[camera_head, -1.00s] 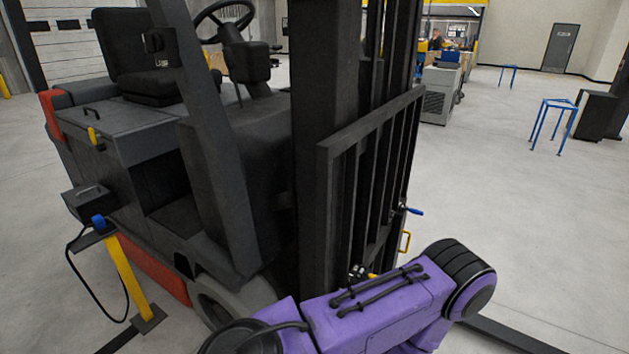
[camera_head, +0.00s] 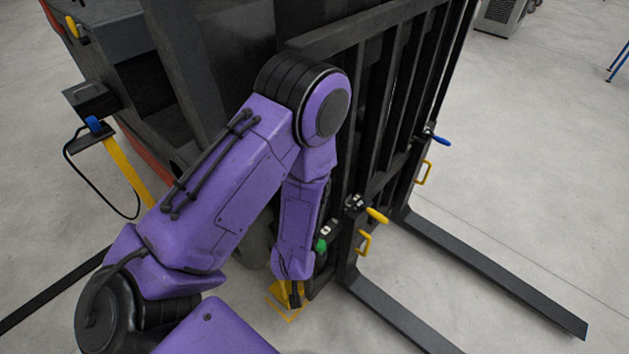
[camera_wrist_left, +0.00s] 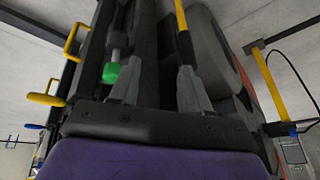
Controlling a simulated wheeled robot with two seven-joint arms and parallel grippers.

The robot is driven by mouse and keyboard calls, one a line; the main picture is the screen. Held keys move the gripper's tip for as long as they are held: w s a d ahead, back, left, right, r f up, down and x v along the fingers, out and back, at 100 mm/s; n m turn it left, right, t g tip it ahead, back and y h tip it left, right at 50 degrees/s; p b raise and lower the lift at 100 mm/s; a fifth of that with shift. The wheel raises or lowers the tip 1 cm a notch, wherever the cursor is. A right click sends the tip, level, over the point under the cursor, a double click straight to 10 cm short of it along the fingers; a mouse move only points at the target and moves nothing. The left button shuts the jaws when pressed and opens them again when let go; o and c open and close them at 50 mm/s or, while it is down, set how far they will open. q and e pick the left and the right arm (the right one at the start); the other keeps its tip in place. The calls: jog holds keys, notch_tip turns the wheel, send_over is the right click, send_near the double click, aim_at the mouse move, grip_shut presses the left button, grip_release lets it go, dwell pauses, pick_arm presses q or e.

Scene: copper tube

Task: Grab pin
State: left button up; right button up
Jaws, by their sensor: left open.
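No part is plainly marked as the pin. A green knob (camera_head: 320,245) on a grey rod shows at the fork carriage's lower left; in the left wrist view the knob (camera_wrist_left: 111,73) sits just left of my left finger. A yellow-handled part (camera_head: 377,215) and a blue-handled part (camera_head: 441,141) stick out from the carriage. My left gripper (camera_head: 295,297) points down beside the carriage, partly hidden by my arm. In the left wrist view its two fingers (camera_wrist_left: 158,88) are apart, with nothing clearly held between them. My right gripper is out of view.
The black fork carriage (camera_head: 385,95) stands close to my left arm. Yellow loop handles (camera_head: 364,243) are on it. A fork (camera_head: 490,262) reaches forward right over open floor. A yellow post (camera_head: 127,172) with a cable stands at left.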

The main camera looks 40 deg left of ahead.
pick_arm(q)
jog(key=h+b, duration=0.1)
jog(key=b, duration=0.1)
send_near(320, 246)
jog(key=f, duration=0.1)
jog(key=b+x, duration=0.1)
jog(key=x, duration=0.8)
jog(key=shift+w+f, duration=0.2)
jog(key=shift+w+a+f, duration=0.2)
jog(key=shift+f, duration=0.1)
jog(key=shift+s+d+r+t, duration=0.1)
jog(key=shift+t, duration=0.2)
jog(key=c, duration=0.8)
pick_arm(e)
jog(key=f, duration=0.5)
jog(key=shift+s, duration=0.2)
